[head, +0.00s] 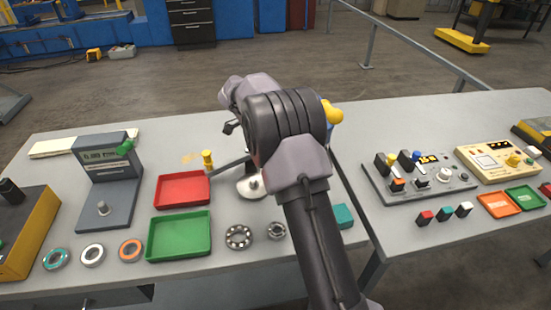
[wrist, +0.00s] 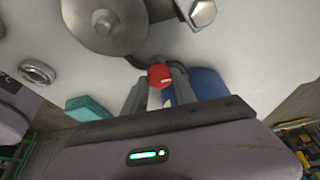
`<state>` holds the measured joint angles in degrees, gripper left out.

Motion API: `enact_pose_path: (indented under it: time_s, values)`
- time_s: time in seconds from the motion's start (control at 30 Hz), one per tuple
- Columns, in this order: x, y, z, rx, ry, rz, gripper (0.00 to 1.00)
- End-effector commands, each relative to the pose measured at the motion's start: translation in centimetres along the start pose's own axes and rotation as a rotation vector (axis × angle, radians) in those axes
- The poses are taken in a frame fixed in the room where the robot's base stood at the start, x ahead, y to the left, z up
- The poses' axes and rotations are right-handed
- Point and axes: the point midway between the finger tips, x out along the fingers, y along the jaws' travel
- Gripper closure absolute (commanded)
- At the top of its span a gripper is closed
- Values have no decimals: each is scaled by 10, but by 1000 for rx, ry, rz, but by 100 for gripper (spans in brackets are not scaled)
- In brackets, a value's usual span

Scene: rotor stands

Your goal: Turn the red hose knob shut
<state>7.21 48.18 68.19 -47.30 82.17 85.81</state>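The red knob (wrist: 160,76) shows in the wrist view, just below a dark curved hose or pipe and a round metal part (wrist: 105,22). My gripper (wrist: 160,80) has one finger on each side of the knob, close to it, with the fingertips at about its level. A gap shows between the fingers below the knob. I cannot tell whether the fingers press on it or stand just clear. In the head view my arm hides the knob and the fingers.
A metal hex part (wrist: 203,12) and a teal block (wrist: 88,108) are near my gripper. On the bench are a red tray (head: 182,189), a green tray (head: 178,235), bearings and a grey stand (head: 108,190). A control panel (head: 420,180) sits on the right bench.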

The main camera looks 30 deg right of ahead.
Motion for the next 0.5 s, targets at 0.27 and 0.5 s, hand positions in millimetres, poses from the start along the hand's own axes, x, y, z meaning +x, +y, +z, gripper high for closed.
enact_pose_path:
  time_s: [0.27, 0.5]
  values:
    - [0, 0, 0, -1, 0, 0, 46]
    - [-18, 0, -1, -1, 0, -2, 46]
